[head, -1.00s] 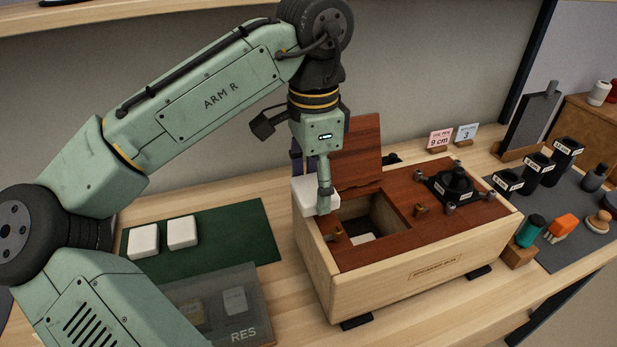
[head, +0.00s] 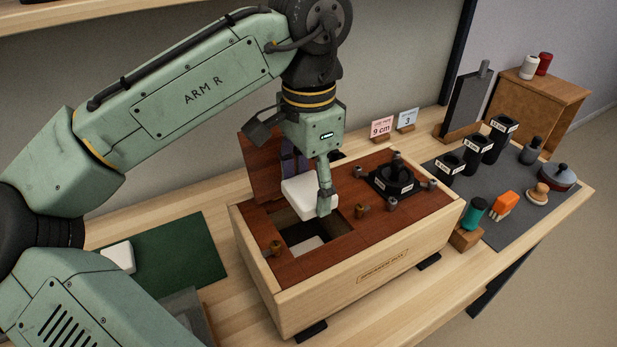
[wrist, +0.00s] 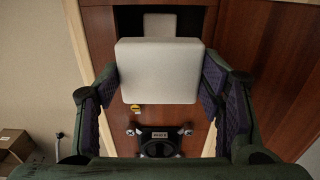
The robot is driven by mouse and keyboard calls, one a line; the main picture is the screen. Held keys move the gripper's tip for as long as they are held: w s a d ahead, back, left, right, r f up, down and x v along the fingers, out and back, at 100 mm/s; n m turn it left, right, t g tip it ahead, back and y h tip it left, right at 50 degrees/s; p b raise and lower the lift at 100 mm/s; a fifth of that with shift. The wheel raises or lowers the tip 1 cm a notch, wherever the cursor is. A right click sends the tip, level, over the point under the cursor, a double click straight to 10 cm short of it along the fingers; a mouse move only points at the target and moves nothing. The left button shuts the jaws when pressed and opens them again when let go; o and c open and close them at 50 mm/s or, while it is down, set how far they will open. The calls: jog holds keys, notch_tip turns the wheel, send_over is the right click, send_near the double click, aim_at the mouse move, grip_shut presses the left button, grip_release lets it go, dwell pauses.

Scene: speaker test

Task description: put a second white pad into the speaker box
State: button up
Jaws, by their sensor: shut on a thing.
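My gripper (head: 308,188) is shut on a white pad (head: 304,196) and holds it above the opening of the speaker box (head: 340,283). In the wrist view the held pad (wrist: 160,70) sits between the two fingers. Inside the box opening another white pad (head: 306,246) lies at the bottom, partly hidden by the box's walls; it also shows beyond the held pad in the wrist view (wrist: 160,24). The box's hinged lid (head: 262,165) stands open at the back left. A further white pad (head: 120,256) lies on the green mat (head: 190,252), partly behind my arm.
A black speaker driver (head: 392,180) sits on the box top among small posts. Two small signs (head: 382,128) stand behind the box.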

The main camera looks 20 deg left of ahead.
notch_tip(320, 180, down, 3)
jog(key=b, duration=0.2)
jog(key=shift+f+b, duration=0.15)
jog(key=shift+b, duration=0.25)
jog(key=shift+f+b, duration=0.9)
jog(key=shift+f, duration=1.25)
jog(key=o, duration=0.8)
